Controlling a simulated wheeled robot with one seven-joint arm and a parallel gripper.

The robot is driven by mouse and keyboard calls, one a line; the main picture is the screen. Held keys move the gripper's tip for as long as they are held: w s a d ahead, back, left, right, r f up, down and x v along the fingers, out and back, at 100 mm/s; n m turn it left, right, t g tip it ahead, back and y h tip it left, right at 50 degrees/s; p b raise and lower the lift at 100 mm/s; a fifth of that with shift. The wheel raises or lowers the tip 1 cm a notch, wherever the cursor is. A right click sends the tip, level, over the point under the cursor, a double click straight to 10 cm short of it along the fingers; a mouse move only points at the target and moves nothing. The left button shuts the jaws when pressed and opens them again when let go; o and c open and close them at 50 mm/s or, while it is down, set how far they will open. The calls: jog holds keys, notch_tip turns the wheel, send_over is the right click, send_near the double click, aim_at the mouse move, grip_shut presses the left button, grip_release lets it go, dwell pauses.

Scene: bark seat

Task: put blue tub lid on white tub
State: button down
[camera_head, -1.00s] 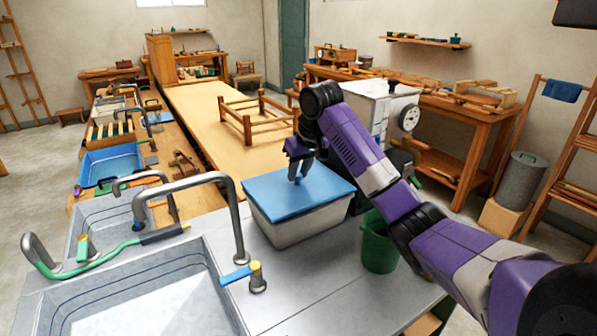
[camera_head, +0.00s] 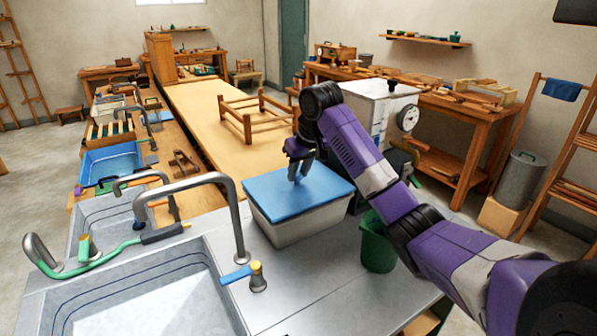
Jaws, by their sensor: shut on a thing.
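The blue tub lid (camera_head: 318,192) lies flat over the top of the white tub (camera_head: 303,226), and its edges line up closely with the tub's rim. The tub stands on the grey metal counter, right of the sink. My gripper (camera_head: 297,176) points down at the upper left part of the lid, shut on a small blue grip on it. The fingertips are small here, and the exact contact is hard to make out.
A green bucket (camera_head: 377,242) stands right of the tub, under my arm. A tall curved faucet (camera_head: 238,215) rises left of the tub by the sink (camera_head: 150,290). A wooden frame (camera_head: 248,112) lies on the long table behind. A white box with a dial (camera_head: 382,105) stands behind my arm.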

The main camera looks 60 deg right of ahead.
jog(key=shift+f, duration=0.55)
jog(key=c, duration=1.1)
grip_release()
jog(key=shift+o, duration=0.4)
jog(key=o, duration=0.3)
notch_tip(320, 180, up, 7)
jog(key=p, duration=0.7)
